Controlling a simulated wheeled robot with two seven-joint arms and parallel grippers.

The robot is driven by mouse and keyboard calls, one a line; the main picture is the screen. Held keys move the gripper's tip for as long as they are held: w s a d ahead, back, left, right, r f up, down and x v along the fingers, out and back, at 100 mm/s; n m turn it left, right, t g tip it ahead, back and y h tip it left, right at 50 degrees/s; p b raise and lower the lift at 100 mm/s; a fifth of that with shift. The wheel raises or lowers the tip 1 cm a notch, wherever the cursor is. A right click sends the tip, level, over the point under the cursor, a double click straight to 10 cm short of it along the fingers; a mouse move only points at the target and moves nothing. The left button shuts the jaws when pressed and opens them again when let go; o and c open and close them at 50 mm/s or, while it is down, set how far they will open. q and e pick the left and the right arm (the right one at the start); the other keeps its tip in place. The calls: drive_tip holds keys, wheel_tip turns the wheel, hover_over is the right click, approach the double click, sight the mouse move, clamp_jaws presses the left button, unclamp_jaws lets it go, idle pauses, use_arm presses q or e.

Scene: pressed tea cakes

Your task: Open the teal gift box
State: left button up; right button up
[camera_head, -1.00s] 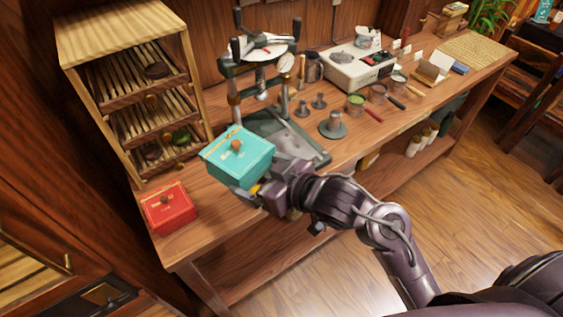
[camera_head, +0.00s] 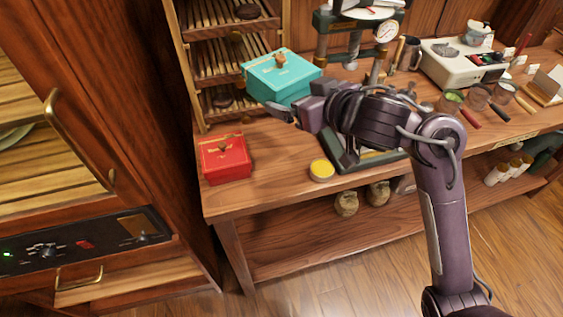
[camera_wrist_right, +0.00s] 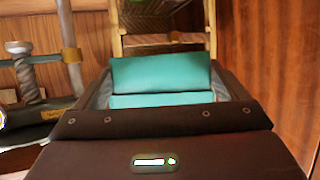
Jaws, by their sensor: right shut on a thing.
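The teal gift box (camera_head: 281,75) has a closed lid with a small brown knob on top. My right gripper (camera_head: 296,102) is shut on the box from its near side and holds it raised above the wooden table, in front of the drying rack. In the right wrist view the teal box (camera_wrist_right: 160,77) sits between the fingers, its lid and body showing as two teal bands. The gripper hides part of the box's lower near side. My left gripper is not in view.
A red box (camera_head: 226,158) stands at the table's left end. A yellow tin (camera_head: 321,170) lies near the front edge. The wooden rack (camera_head: 186,65) is behind, and a press with a gauge (camera_head: 387,32) stands right. Bare table lies between the red box and tin.

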drive_tip(key=b, duration=0.6)
hover_over(295, 169)
wheel_tip(295, 169, down, 15)
drive_tip(key=shift+f, duration=0.1)
wheel_tip(295, 169, down, 4)
drive_tip(key=shift+r+b, duration=0.1)
drive_tip(key=shift+b, duration=0.5)
drive_tip(key=shift+f, duration=0.35)
drive_tip(key=o, duration=0.9)
drive_tip(key=shift+f, duration=0.15)
drive_tip(key=shift+o, duration=0.7)
